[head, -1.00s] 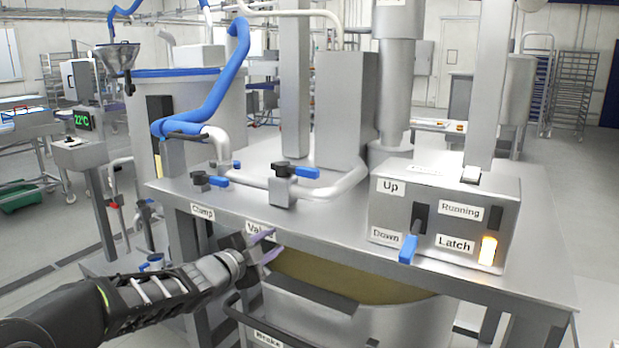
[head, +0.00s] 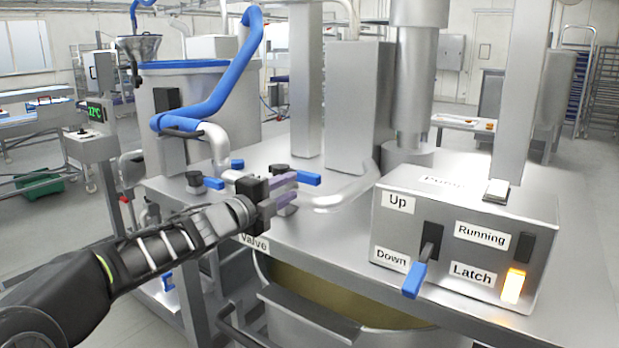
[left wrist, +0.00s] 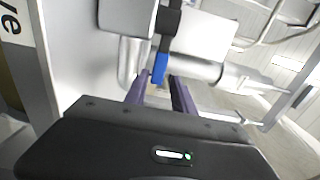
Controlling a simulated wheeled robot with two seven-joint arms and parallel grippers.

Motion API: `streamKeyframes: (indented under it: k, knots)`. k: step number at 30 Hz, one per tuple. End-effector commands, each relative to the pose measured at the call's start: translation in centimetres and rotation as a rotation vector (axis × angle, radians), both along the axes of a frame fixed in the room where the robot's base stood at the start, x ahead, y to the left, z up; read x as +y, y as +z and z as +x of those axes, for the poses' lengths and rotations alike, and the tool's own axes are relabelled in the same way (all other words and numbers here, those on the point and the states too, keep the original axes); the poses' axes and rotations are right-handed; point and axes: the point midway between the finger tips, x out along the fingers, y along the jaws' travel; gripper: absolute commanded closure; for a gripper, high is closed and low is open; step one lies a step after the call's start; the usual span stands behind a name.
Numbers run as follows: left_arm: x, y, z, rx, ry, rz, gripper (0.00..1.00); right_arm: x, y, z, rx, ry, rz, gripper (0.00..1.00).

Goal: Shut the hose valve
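The hose valve (head: 279,169) sits on the pipe on the steel table, with a black hub and a blue handle (head: 308,179) pointing right. My left gripper (head: 290,188) is at the valve, its two purple fingers apart and in front of part of the valve body. In the left wrist view, the blue handle (left wrist: 160,69) points down toward the gap between the open fingers (left wrist: 158,90). Whether the fingers touch it cannot be told. The "Valve" label (head: 254,242) is on the table's front edge. My right gripper is out of view.
A second blue handle, the clamp (head: 213,183), is left of my gripper. The blue hose (head: 215,100) rises behind. A control box (head: 460,240) with an Up/Down lever (head: 416,275) and a lit amber Latch lamp (head: 514,286) stands right.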

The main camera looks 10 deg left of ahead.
Motion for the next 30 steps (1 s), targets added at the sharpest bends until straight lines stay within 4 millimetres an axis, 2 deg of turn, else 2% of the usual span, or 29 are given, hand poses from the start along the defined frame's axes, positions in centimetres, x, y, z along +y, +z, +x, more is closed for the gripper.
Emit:
streamKeyframes:
  k: [5,19,30]
  knots:
    - [-0.4,0.1,0.8,0.000,-0.001,-0.001,0.69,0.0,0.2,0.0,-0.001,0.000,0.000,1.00]
    - [-2.7,0.1,6.7,0.001,-0.001,-0.001,0.69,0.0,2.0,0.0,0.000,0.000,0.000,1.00]
    - [-2.9,0.0,7.3,0.000,0.000,-0.001,0.70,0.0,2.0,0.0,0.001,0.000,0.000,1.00]
